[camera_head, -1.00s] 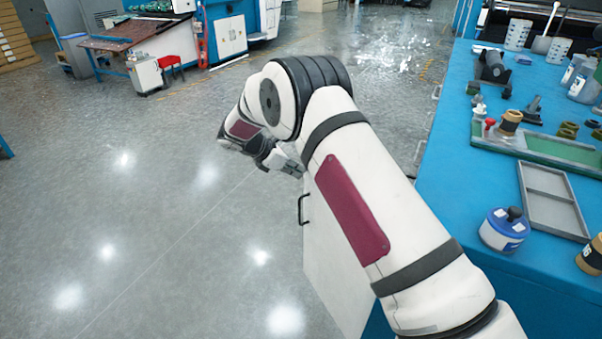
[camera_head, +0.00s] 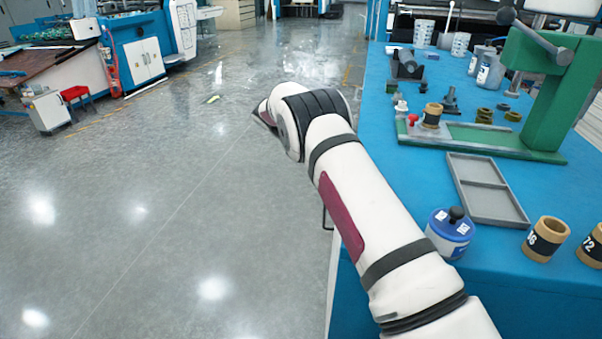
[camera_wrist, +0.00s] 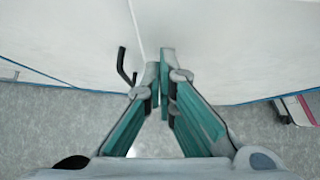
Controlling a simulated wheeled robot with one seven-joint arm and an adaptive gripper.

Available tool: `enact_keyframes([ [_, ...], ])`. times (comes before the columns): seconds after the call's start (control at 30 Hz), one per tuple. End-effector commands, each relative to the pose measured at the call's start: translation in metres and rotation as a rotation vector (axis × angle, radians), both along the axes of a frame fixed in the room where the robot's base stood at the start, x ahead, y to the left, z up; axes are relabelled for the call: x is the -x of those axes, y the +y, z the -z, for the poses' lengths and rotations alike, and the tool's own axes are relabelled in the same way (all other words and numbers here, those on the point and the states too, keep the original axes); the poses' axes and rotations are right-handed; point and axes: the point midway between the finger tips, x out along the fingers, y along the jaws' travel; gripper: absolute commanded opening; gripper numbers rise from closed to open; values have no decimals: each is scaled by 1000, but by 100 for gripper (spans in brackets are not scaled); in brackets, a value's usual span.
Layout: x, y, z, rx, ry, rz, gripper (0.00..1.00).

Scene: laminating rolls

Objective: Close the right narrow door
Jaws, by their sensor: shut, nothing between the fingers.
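A white narrow door (camera_head: 333,272) shows in the head view as a thin strip beside the blue bench, mostly hidden by my arm. Its dark handle (camera_head: 326,217) sticks out to the left. In the wrist view, white panels (camera_wrist: 215,45) fill the upper part, with a seam between them. A black handle (camera_wrist: 124,66) stands left of my gripper (camera_wrist: 165,68). My gripper is shut and empty, its tips close to the white panels; I cannot tell if they touch. In the head view my gripper is hidden behind my arm.
The blue bench top (camera_head: 385,115) on the right carries a grey tray (camera_head: 487,190), a blue-and-white jar (camera_head: 449,235), tan rolls (camera_head: 545,238) and a green press (camera_head: 548,110). The grey floor (camera_head: 150,230) to the left is open. A red stool (camera_head: 76,95) stands far off.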

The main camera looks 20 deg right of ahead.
Motion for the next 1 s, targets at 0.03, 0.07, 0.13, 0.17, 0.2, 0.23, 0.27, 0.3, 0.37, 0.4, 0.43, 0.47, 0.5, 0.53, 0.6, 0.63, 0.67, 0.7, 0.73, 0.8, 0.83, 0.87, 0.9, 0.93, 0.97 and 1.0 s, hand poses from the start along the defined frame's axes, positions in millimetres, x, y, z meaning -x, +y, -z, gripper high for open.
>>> enact_keyframes([
  [0.03, 3, -10, 0, 0, 1, 28, 0],
  [0.07, 5, -15, 0, 0, 1, 43, 0],
  [0.13, 9, -24, 0, 0, 0, 71, 0],
  [0.17, 11, -28, 0, 1, 0, 81, 0],
  [0.2, 12, -33, 0, 1, 0, 93, 0],
  [0.23, 14, -35, 0, 1, 1, 101, 0],
  [0.27, 15, -37, 0, 0, 0, 107, 0],
  [0.3, 16, -40, 0, 0, 1, 115, 0],
  [0.37, 17, -42, 0, 0, 0, 124, 0],
  [0.4, 18, -44, 0, 0, 1, 129, 0],
  [0.43, 18, -45, 0, 0, 1, 132, 0],
  [0.47, 19, -46, 0, 1, 1, 134, 0],
  [0.5, 19, -47, 0, 1, 1, 136, 0],
  [0.53, 20, -47, 0, 1, 2, 137, 0],
  [0.6, 20, -49, 0, 3, 2, 139, 0],
  [0.63, 20, -49, 0, 4, 3, 140, 0],
  [0.67, 20, -49, 0, 4, 3, 140, 0],
  [0.7, 21, -50, 0, 5, 4, 141, 0],
  [0.73, 21, -50, 0, 6, 4, 141, 0],
  [0.8, 21, -51, 0, 7, 6, 142, 0],
  [0.83, 21, -51, 0, 7, 6, 142, 0],
  [0.87, 22, -52, 0, 8, 6, 144, 0],
  [0.9, 22, -52, 0, 9, 6, 144, 0],
  [0.93, 22, -52, 0, 9, 7, 143, 0],
  [0.97, 22, -51, 0, 10, 8, 143, 0],
  [1.0, 23, -51, 0, 9, 8, 144, 0],
])
